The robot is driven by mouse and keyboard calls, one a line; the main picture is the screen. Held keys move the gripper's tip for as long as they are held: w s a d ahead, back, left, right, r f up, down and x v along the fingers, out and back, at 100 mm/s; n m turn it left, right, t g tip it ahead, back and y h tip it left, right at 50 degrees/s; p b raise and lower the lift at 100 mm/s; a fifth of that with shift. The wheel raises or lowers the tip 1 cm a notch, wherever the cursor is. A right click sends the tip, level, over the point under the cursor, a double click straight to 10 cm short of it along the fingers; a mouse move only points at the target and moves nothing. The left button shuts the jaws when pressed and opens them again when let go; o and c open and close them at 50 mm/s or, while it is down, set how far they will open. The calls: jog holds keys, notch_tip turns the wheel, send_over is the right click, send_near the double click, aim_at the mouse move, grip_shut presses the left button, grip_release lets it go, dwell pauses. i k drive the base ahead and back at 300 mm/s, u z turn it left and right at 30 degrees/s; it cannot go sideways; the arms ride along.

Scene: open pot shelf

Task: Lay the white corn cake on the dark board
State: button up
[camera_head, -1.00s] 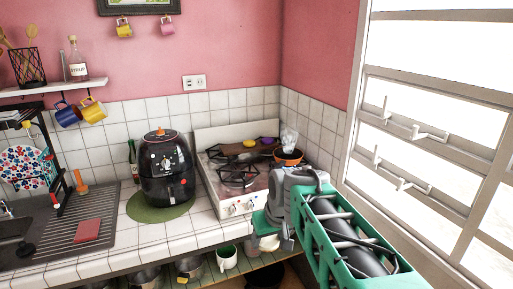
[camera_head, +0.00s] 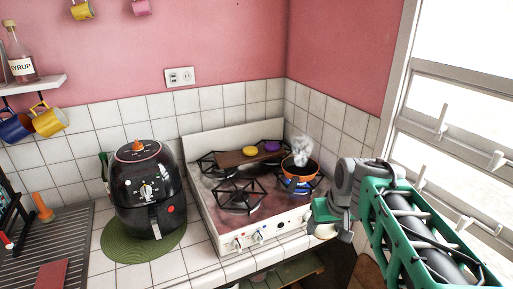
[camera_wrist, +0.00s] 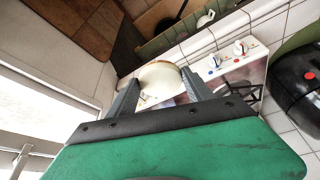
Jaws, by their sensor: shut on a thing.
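The white corn cake (camera_wrist: 160,76) is pale and rounded and sits between the two fingers of my gripper (camera_wrist: 158,88) in the wrist view. In the head view my gripper (camera_head: 324,224) is low, off the front right corner of the stove, and a small pale part of the cake (camera_head: 325,231) shows below it. The dark board (camera_head: 231,159) lies across the back of the stove, behind and left of my gripper. A yellow round piece (camera_head: 250,151) and a purple round piece (camera_head: 271,147) rest on it, with bare board at its left.
An orange pan (camera_head: 299,173) with steam above it stands on a burner with blue flame, between my gripper and the board. A black air fryer (camera_head: 147,190) stands left of the stove (camera_head: 247,213) on a green mat. The window (camera_head: 455,130) is at the right.

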aim_at(227, 157)
jog(key=u, duration=0.45)
jog(key=i, duration=0.95)
jog(key=u, duration=0.75)
